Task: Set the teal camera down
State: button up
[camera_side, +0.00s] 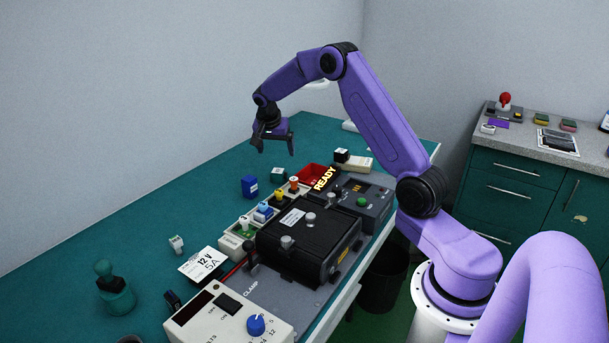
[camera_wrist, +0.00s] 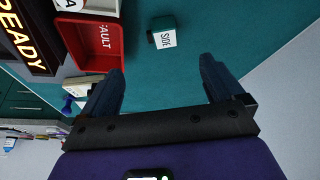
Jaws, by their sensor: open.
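A small teal block (camera_side: 278,174) with a dark face, which I take to be the teal camera, rests on the teal table beside the red tray. In the wrist view a dark teal block (camera_wrist: 162,24) carries a white label reading SIDE and sits beyond the fingertips; it appears to be the same thing. My gripper (camera_side: 275,150) is open and empty, pointing down above the table, apart from the block. Its two fingers also show in the wrist view (camera_wrist: 161,78), with bare table between them.
A red tray marked FAULT (camera_wrist: 90,42) lies left of the block in the wrist view. A blue box (camera_side: 249,187), a row of small coloured parts, a black clamp fixture (camera_side: 308,240) and a READY sign (camera_side: 325,178) stand nearby. The table's back left is clear.

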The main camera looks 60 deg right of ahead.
jog(key=w+a+r+n+t+y, duration=0.1)
jog(key=w+a+r+n+t, duration=0.3)
jog(key=a, duration=0.4)
jog(key=w+a+r+n+t, duration=0.1)
jog(key=a+r+n+t, duration=0.25)
jog(key=a+r, duration=0.45)
jog(key=s+a+r+n+y, duration=0.1)
jog(key=s+a+n+y, duration=0.4)
jog(key=a, duration=0.6)
jog(key=s+a+r+n+y, duration=0.1)
jog(key=s+a+n+y, duration=0.25)
jog(key=s+a, duration=0.5)
jog(key=s+a+f+n+g+y, duration=0.1)
jog(key=s+a+f+n+g, duration=0.2)
jog(key=s, duration=0.8)
jog(key=s+a+f+n+g+y, duration=0.1)
jog(key=s+a+n+g, duration=0.3)
jog(key=s, duration=0.7)
jog(key=s+d+f+n+g+h, duration=0.2)
jog(key=s+d+h, duration=0.5)
jog(key=s+d, duration=0.5)
notch_tip(320, 180, down, 2)
jog(key=shift+d+f+n, duration=0.2)
jog(key=shift+d+n, duration=0.4)
jog(key=shift+d, duration=0.55)
